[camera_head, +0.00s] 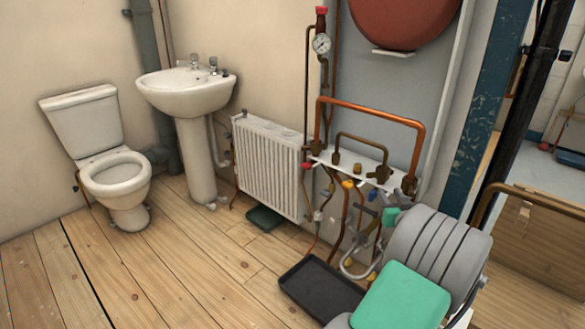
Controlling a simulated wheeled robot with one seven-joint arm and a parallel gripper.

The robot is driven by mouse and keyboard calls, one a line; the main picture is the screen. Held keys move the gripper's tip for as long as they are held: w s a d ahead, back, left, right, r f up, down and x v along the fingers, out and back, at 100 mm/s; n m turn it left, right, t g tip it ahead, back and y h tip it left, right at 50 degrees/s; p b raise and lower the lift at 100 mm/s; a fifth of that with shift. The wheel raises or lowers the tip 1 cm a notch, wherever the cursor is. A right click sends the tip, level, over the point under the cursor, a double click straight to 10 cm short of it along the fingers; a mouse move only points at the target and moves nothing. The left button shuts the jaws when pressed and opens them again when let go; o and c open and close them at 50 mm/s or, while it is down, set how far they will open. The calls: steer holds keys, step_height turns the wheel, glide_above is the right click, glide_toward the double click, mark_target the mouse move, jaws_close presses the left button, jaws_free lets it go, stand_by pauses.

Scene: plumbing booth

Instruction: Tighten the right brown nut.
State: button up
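A white board (345,163) on the wall carries copper pipework and several brown fittings. A large copper pipe (370,113) arches over a smaller brown pipe (362,140). A brown nut-like fitting (409,185) sits at the foot of the large pipe's right leg. Another brown fitting (382,174) sits at the right foot of the smaller pipe. I cannot tell which is the task's right nut, nor how tight either is. My grey and green arm stands in front of the lower right pipework.
Hoses and coloured valves hang below the board. A black tray (320,288) lies on the floor beneath. A white radiator (268,167), sink (187,92) and toilet (115,178) stand to the left. The wooden floor in front of them is clear.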

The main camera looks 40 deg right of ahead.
steer(key=w+a+r+n+y+p, duration=0.1)
steer(key=w+a+r+y+p, duration=0.1)
steer(key=w+a, duration=0.3)
steer(key=w+a+r+n+g+y+p, duration=0.1)
steer(key=w+a+r+n+y+p, duration=0.1)
steer(key=a, duration=0.9)
steer(key=w+a+r+n+g+y+p, duration=0.1)
steer(key=w+a+r+n+y+p, duration=0.1)
steer(key=w+a+r+y+p, duration=0.2)
steer(key=w+a+r+p, duration=0.2)
steer(key=w+a, duration=0.2)
steer(key=a, duration=0.1)
steer(key=shift+w+p, duration=0.4)
